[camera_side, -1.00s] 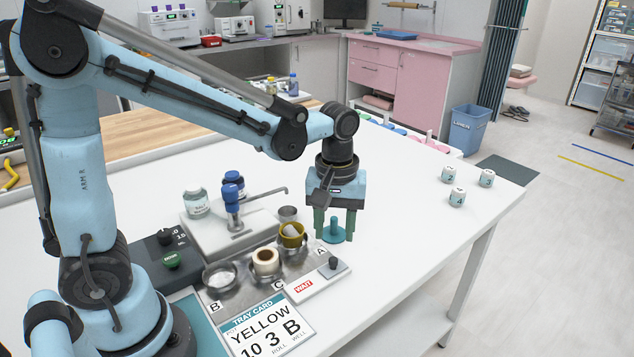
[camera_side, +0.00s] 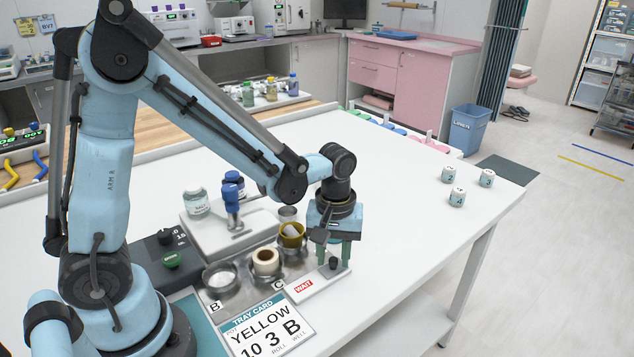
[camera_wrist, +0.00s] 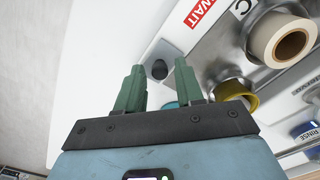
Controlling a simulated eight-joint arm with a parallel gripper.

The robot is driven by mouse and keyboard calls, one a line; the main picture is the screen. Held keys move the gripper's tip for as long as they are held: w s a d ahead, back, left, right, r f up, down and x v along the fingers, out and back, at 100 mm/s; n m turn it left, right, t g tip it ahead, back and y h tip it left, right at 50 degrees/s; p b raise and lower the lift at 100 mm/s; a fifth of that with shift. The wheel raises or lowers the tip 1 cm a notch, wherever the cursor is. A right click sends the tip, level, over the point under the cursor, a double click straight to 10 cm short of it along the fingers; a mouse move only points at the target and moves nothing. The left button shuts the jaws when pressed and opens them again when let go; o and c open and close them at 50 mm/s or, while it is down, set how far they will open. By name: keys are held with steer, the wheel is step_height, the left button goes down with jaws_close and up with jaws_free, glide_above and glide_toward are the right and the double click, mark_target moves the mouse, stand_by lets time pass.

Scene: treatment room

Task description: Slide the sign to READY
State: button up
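The sign is a white slider strip (camera_side: 318,286) at the front right of the metal tray, with a red WAIT label (camera_side: 303,286) showing at its left end. Its dark knob (camera_side: 333,264) stands at the right end. My gripper (camera_side: 334,258) is over that end, its green fingers spread to either side of the knob in the side view. In the wrist view the gripper (camera_wrist: 158,88) is open and empty, and the knob (camera_wrist: 160,70) shows between and just beyond the fingertips. I see no READY label.
The metal tray beside the sign holds a white roll (camera_side: 266,261), a yellow cup (camera_side: 292,235) and a steel bowl (camera_side: 221,275). A tray card (camera_side: 266,329) lies in front. The table right of the sign is clear.

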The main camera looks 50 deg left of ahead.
jaws_close()
steer(key=s, duration=0.6)
steer(key=shift+s, duration=0.4)
steer(key=shift+o, duration=1.1)
jaws_free()
steer(key=shift+r, duration=0.1)
step_height(320, 180, up, 12)
